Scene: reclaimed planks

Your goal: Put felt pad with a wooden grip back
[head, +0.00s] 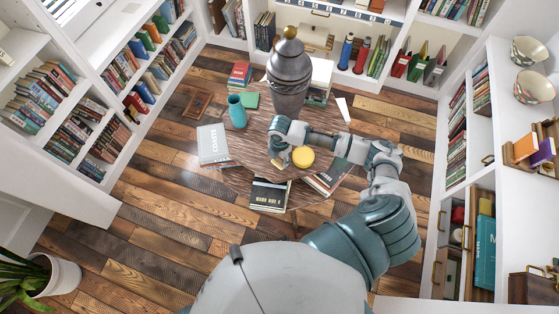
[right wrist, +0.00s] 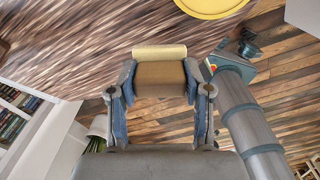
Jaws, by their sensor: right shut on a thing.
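My right gripper (head: 277,157) is over the round wooden table (head: 247,178) in the head view. In the right wrist view its two fingers (right wrist: 160,80) are shut on a small block with a brown body and a pale yellow edge, which looks like the felt pad with a wooden grip (right wrist: 160,76). In the head view only a small pale bit of it shows below the fingers. A round yellow thing (head: 303,157) lies on the table just right of the gripper; it also shows in the right wrist view (right wrist: 212,5). My left gripper is not in view.
A large grey urn (head: 289,80) and a teal vase (head: 237,112) stand on the table behind the gripper. A white book (head: 214,146), a black book (head: 269,194) and other books lie around the table's edge. Bookshelves line the sides; a potted plant (head: 55,277) stands front left.

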